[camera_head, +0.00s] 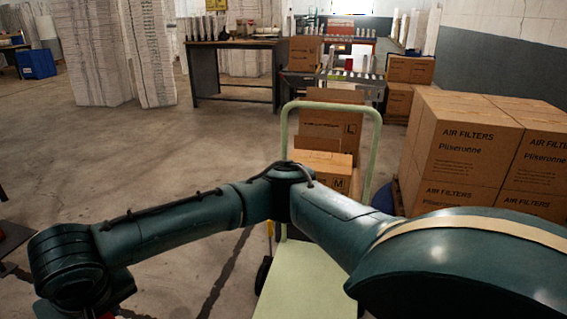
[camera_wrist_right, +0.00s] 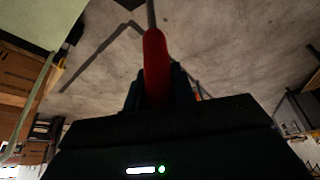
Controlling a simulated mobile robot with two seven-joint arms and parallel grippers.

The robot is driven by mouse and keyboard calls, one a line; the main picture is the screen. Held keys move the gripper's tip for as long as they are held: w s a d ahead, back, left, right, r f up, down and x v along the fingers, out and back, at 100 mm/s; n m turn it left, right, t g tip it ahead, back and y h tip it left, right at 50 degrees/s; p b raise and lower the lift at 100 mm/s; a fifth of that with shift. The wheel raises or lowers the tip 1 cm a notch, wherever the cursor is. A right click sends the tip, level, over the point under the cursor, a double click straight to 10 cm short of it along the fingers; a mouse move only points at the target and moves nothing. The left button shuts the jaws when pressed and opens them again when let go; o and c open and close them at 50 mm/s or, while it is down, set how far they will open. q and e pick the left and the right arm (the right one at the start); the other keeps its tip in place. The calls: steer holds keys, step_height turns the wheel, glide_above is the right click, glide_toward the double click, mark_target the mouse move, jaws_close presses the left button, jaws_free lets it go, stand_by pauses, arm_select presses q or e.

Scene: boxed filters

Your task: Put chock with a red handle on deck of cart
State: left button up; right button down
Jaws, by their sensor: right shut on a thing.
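The red handle (camera_wrist_right: 154,60) of the chock shows in the right wrist view, with a thin grey rod running from its far end out of the top of the picture. My right gripper (camera_wrist_right: 158,92) is shut around this handle; its dark fingers lie on both sides of it. The chock's block cannot be made out. In the head view my right arm stretches across to the lower left, left of the cart. The cart's pale green deck (camera_head: 300,285) is bare where it shows, partly behind my arm. It also shows in the right wrist view (camera_wrist_right: 40,22). My left gripper is not in view.
The cart's push handle (camera_head: 377,150) rises at its far end. Open cartons (camera_head: 325,168) stand behind the cart. Stacked air filter boxes (camera_head: 465,145) are close on the right. A workbench (camera_head: 235,44) stands further back. The floor left of the cart is mostly clear.

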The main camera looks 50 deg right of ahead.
steer(key=shift+w+a+r, duration=0.25)
steer(key=shift+a, duration=0.2)
steer(key=w+d+f+m+p, duration=0.1)
steer(key=w+d+f+p, duration=0.2)
steer(key=w, duration=0.5)
steer(key=d+f+m+h+p, duration=0.1)
steer(key=d+f+m+p, duration=0.15)
steer(key=d, duration=0.35)
steer(key=s+d+f+m+h+p, duration=0.1)
steer(key=s+d+f, duration=0.5)
steer(key=d+f, duration=0.3)
steer(key=s+d+f+m+h, duration=0.1)
steer(key=s+d+f, duration=0.5)
steer(key=d, duration=0.4)
arm_select(q)
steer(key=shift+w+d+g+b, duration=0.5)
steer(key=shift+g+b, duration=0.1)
steer(key=shift+b, duration=0.75)
arm_select(e)
step_height(320, 180, down, 11)
steer(key=shift+w+d, duration=0.25)
steer(key=shift+w, duration=0.2)
